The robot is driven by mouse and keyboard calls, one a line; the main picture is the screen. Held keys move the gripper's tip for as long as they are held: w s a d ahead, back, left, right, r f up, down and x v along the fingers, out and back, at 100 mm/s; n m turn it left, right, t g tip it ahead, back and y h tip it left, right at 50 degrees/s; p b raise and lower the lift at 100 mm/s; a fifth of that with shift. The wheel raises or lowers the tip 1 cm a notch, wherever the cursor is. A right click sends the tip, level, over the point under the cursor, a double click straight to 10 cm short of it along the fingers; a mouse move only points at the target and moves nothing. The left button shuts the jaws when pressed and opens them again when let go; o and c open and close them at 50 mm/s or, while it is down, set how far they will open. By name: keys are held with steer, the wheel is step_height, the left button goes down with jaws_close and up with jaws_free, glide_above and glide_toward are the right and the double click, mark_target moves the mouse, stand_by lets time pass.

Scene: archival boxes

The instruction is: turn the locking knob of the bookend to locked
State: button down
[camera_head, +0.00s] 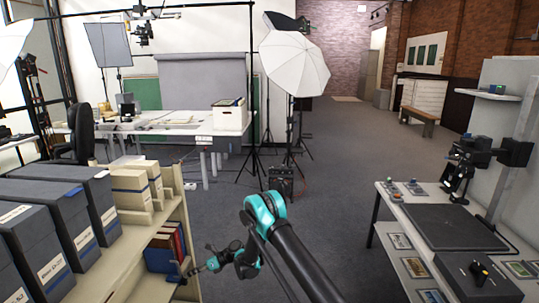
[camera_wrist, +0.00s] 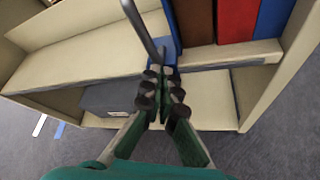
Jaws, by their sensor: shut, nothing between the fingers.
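In the wrist view a thin grey metal upright (camera_wrist: 141,24), which looks like the bookend, stands at the left end of the book row and leans across the picture. Its lower end goes behind my fingertips, and I cannot make out the locking knob or its setting. My gripper (camera_wrist: 162,92) is shut and empty, with its dark finger pads together right in front of the shelf edge by the bookend's foot. I cannot tell whether it touches. In the head view my gripper (camera_head: 190,272) is small, beside the books at the shelf's front.
Books, among them a red one (camera_wrist: 237,20), stand right of the bookend between shelf walls. A grey box (camera_wrist: 112,98) lies on the lower shelf. Archival boxes (camera_head: 75,205) fill the top of the bookcase. A worktable (camera_head: 395,208) stands at the right, with open floor between.

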steer(key=shift+f, duration=0.2)
steer(key=shift+w+d+f, duration=0.1)
steer(key=shift+w+f, duration=0.35)
steer(key=shift+w, duration=0.3)
stand_by(0.8)
steer(key=shift+w, duration=0.1)
steer(key=d, duration=0.6)
steer(key=shift+r, duration=0.3)
stand_by(0.3)
steer(key=s+a, duration=0.1)
steer(key=a, duration=0.5)
steer(key=shift+r, duration=0.3)
stand_by(0.4)
